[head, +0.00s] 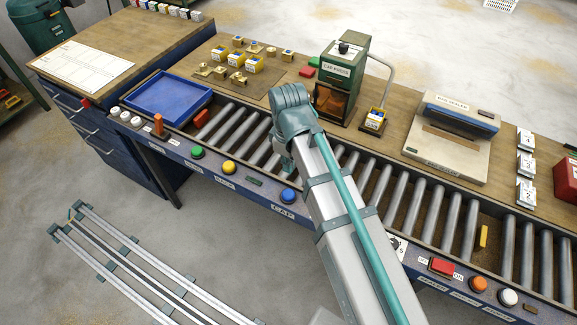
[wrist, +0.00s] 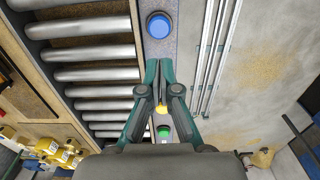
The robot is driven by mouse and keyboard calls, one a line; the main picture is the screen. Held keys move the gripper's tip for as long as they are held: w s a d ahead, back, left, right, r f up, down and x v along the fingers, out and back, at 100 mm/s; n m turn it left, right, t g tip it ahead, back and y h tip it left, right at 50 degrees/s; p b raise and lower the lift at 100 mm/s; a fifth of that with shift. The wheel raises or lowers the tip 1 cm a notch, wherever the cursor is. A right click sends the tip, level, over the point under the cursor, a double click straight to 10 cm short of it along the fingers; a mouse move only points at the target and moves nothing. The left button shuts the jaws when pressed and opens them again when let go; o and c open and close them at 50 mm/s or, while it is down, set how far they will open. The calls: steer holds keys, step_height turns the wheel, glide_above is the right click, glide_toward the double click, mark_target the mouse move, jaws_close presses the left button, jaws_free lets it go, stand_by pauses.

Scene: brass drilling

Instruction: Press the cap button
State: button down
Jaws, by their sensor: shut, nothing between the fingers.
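The cap button is a blue dome (head: 291,195) on the front rail of the conveyor, above a CAP label (head: 283,212). In the head view my wrist hangs over the rollers and mostly hides the gripper.
A yellow button (head: 229,167) and a green button (head: 197,152) sit on the same rail, left of the blue one. The roller conveyor (head: 403,205) runs behind the rail. The green cap press (head: 342,82) and a sealer (head: 452,137) stand on the bench. A blue tray (head: 168,96) is at left.

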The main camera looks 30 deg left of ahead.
mark_target(289, 194)
step_height(289, 194, down, 12)
steer(key=p, duration=0.3)
steer(key=shift+f, duration=0.1)
stand_by(0.5)
